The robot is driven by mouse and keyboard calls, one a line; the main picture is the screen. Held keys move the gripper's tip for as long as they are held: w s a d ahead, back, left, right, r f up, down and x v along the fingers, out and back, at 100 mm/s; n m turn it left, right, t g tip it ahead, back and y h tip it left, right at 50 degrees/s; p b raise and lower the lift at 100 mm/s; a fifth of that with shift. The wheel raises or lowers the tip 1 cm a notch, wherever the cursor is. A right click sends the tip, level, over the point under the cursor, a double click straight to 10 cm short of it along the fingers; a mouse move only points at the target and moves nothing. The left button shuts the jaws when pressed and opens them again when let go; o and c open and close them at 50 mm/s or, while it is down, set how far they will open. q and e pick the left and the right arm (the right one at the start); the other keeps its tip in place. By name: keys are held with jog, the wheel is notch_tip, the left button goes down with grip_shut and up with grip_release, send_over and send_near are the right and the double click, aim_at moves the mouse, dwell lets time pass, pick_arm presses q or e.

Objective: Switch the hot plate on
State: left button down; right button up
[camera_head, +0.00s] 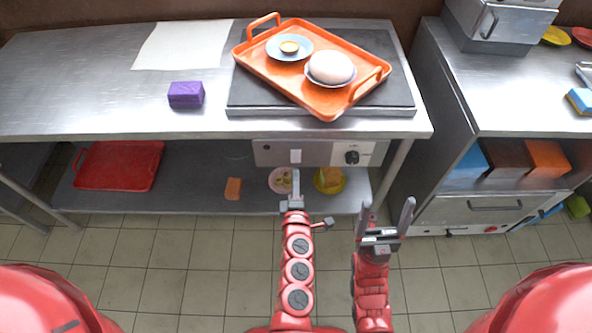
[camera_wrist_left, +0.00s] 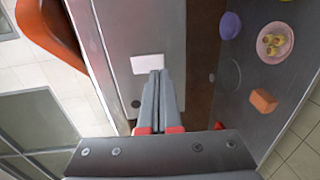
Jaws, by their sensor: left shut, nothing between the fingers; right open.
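The hot plate (camera_head: 392,112) is a dark flat slab on the steel counter. Its front panel (camera_head: 325,153) hangs below the counter edge, with a white rectangular switch (camera_head: 295,156) at left and a black round knob (camera_head: 351,157) at right. My left gripper (camera_head: 295,174) is shut and empty, its tips just in front of and below the switch. In the left wrist view the closed fingertips (camera_wrist_left: 158,75) overlap the lower right edge of the white switch (camera_wrist_left: 146,63); I cannot tell whether they touch it. My right gripper (camera_head: 387,204) is open and empty, lower right of the panel.
An orange tray (camera_head: 253,65) with a bowl and a saucer sits on the hot plate, overhanging its front edge. A purple block (camera_head: 186,94) is on the counter. The lower shelf (camera_head: 205,185) holds a red tray, plates and a sponge-like block. A steel cabinet (camera_head: 455,90) stands right.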

aim_at(296, 161)
pick_arm(q)
jog(key=shift+w+f, duration=0.15)
jog(key=shift+w, duration=0.75)
jog(key=shift+w+f, duration=0.1)
jog(key=shift+w, duration=0.75)
